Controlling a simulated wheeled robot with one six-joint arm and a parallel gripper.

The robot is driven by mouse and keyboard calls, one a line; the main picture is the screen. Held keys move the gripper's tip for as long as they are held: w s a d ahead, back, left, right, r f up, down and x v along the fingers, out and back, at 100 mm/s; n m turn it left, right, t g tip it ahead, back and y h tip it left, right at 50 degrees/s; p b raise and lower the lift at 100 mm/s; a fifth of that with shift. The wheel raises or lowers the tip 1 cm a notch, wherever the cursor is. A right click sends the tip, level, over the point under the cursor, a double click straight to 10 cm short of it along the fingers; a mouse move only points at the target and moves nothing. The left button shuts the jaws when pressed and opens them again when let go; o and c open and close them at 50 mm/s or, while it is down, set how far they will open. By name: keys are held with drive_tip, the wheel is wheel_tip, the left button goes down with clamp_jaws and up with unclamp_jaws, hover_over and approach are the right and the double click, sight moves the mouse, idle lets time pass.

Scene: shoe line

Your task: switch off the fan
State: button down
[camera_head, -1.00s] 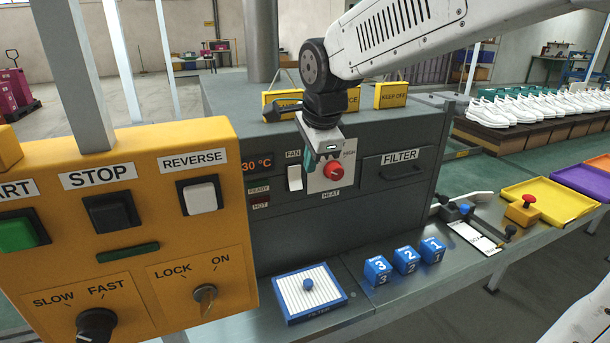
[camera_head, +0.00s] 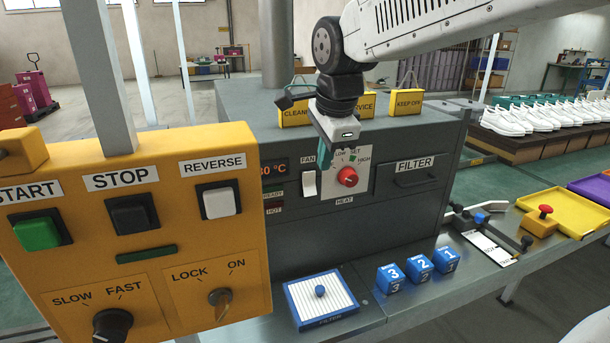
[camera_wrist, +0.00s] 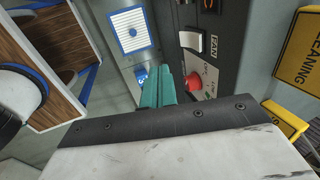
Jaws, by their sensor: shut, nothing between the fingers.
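The fan switch (camera_head: 309,184) is a white rocker under the FAN label on the front of the grey heater box (camera_head: 410,215). It also shows in the wrist view (camera_wrist: 191,41). My gripper (camera_head: 325,157), with teal fingers, is shut and empty. In the head view it is in front of the panel, just right of the FAN label and above and to the right of the switch. In the wrist view the fingers (camera_wrist: 164,84) point toward the panel's lower side, apart from the switch. Whether the fingers touch the panel cannot be told.
A red HEAT knob (camera_head: 348,177) sits right of the switch, close to my gripper. Yellow signs (camera_head: 407,102) stand on the box. A yellow control panel (camera_head: 190,265) is at the left. A filter tray (camera_head: 340,319) and numbered blue blocks (camera_head: 419,260) lie on the ledge below.

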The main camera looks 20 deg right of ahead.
sight(310, 184)
drive_tip(key=shift+d, duration=0.15)
drive_tip(key=w+f, duration=0.7)
drive_tip(key=f, duration=0.3)
drive_tip(key=shift+f, duration=0.15)
